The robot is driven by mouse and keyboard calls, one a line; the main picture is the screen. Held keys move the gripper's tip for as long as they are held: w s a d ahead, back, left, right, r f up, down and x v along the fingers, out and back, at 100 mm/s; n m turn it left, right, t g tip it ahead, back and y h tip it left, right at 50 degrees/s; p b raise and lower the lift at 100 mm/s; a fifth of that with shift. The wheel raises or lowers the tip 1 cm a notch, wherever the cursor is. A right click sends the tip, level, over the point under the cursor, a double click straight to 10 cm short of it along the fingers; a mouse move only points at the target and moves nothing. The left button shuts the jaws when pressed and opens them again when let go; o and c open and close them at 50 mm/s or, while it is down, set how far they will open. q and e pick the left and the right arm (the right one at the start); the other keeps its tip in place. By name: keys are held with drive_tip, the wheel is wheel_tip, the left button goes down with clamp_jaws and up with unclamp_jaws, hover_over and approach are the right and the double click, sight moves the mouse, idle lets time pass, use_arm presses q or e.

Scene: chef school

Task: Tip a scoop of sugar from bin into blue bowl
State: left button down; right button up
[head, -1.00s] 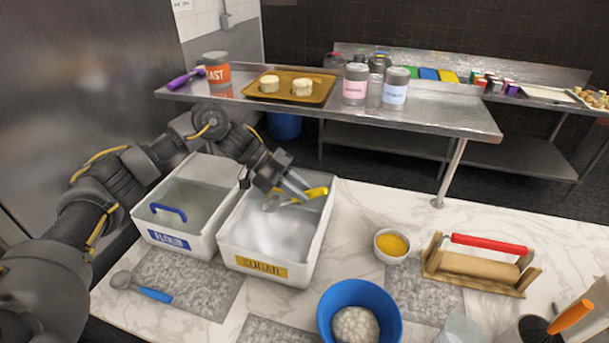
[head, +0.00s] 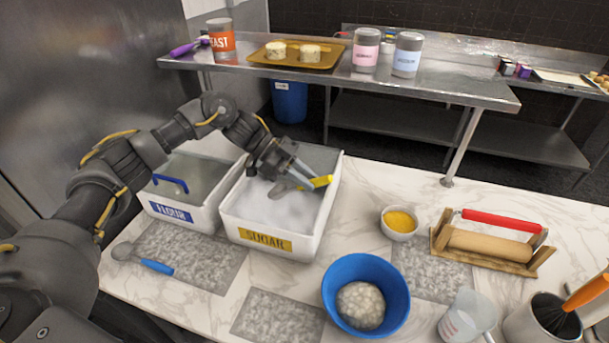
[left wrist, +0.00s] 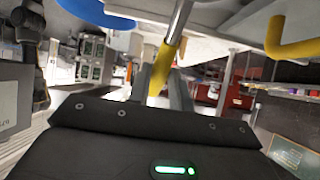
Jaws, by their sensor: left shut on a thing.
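The sugar bin (head: 275,243) is a white tub with a yellow SUGAR label, holding white sugar. My left gripper (head: 303,180) is over the bin, shut on the yellow handle (head: 321,182) of a scoop. The scoop's grey head (head: 281,189) is low over the sugar; I cannot tell whether it is in it or loaded. The left wrist view shows the yellow handle (left wrist: 162,75) between the fingers. The blue bowl (head: 340,275) stands on the counter to the front right, with a pale round mound inside. My right gripper is not visible.
The flour bin (head: 180,213) with a blue handle stands left of the sugar. A blue-handled scoop (head: 150,262) lies in front. A small yellow-filled bowl (head: 399,222), a rolling pin stand (head: 490,247) and a measuring cup (head: 465,318) are to the right. A metal shelf (head: 455,90) is behind.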

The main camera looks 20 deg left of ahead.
use_arm(q)
drive_tip(key=shift+f+b, duration=0.35)
drive_tip(key=shift+f, duration=0.45)
drive_tip(key=shift+f+b, duration=0.7)
drive_tip(key=shift+f, duration=1)
drive_tip(key=shift+r, duration=0.15)
wheel_tip(320, 180, up, 6)
drive_tip(key=p, duration=0.5)
drive_tip(key=shift+s, duration=0.1)
wheel_tip(320, 180, up, 4)
drive_tip(key=y+p, duration=0.2)
drive_tip(key=p, duration=0.4)
drive_tip(key=shift+r+y+p, duration=0.25)
drive_tip(key=shift+y+p, duration=0.15)
drive_tip(key=shift+p, duration=0.05)
drive_tip(key=shift+r+y+p, duration=0.5)
drive_tip(key=shift+r+y, duration=0.1)
drive_tip(key=shift+r, duration=0.1)
